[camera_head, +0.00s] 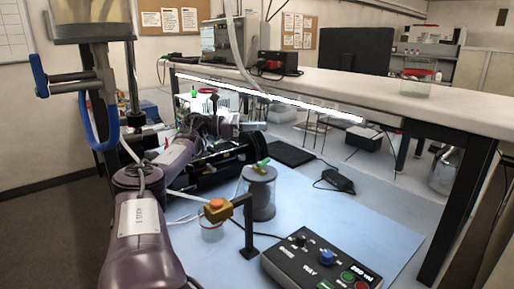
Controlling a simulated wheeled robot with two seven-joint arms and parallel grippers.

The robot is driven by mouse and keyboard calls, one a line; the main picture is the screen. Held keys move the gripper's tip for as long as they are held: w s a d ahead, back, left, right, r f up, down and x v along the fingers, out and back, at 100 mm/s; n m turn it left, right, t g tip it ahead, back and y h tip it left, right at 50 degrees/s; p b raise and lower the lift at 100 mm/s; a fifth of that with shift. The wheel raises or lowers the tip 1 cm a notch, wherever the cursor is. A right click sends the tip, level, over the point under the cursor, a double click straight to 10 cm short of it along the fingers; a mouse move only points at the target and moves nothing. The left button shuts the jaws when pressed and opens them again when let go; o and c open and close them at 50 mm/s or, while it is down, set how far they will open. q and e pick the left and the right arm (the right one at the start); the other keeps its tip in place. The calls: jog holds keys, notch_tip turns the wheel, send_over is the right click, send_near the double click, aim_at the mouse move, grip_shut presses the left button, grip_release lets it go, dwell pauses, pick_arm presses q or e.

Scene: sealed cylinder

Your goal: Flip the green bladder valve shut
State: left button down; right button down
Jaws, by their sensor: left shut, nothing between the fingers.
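The green valve (262,165) is a small green lever on top of a short grey cylinder (259,195) that stands on the light blue mat. At this size I cannot tell which way the lever is turned. My left arm comes up from the bottom left and bends away over a dark lying cylinder (215,166). My left gripper (226,127) is small and dark at its far end, shut and empty. It is behind and left of the green valve, apart from it. My right gripper is not in view.
A post with an orange button (216,204) stands just in front of the grey cylinder. A black control box (318,262) with coloured knobs lies at the front right. A white raised bench (400,95) crosses behind. The blue mat (378,222) is clear at right.

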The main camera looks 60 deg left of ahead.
pick_arm(q)
notch_tip(320, 180, up, 9)
jog(key=shift+b, duration=0.35)
jog(key=shift+w+f, duration=0.1)
jog(key=shift+w, duration=0.05)
dwell(0.3)
